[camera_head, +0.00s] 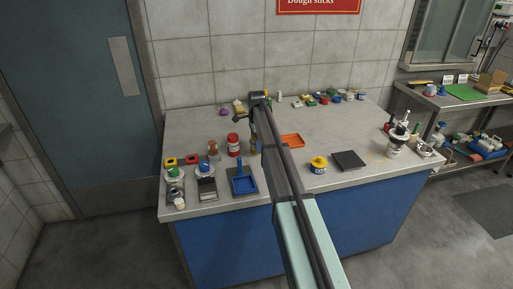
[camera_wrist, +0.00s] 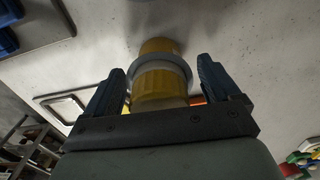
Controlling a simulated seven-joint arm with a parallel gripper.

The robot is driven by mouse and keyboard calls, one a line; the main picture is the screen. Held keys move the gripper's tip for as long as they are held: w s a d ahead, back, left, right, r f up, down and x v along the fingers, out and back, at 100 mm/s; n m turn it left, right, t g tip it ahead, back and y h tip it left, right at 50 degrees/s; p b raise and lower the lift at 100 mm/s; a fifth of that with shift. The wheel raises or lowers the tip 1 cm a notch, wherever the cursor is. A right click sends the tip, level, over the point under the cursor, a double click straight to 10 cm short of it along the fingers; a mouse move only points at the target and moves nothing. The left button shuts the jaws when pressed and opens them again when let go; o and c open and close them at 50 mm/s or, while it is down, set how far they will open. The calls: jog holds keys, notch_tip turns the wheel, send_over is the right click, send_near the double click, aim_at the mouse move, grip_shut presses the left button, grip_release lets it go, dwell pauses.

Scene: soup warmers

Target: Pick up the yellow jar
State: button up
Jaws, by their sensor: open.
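A yellow jar (camera_wrist: 158,86) with a grey band around it shows in the wrist view. It stands between the two dark fingers of my gripper (camera_wrist: 160,70), which is open, with a visible gap on either side of the jar. The lower part of the picture of the jar is hidden behind the gripper's palm. In the head view my gripper is over the middle of the counter and mostly hidden by my arm. A small yellowish-brown piece beside the arm (camera_head: 254,147) may be this jar.
A red-and-white can (camera_head: 233,145) stands just left of my arm, and an orange tray (camera_head: 293,140) lies just right. A blue tray (camera_head: 242,186) lies at the front.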

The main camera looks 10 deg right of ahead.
jog(key=shift+f, duration=0.65)
jog(key=c, duration=1.2)
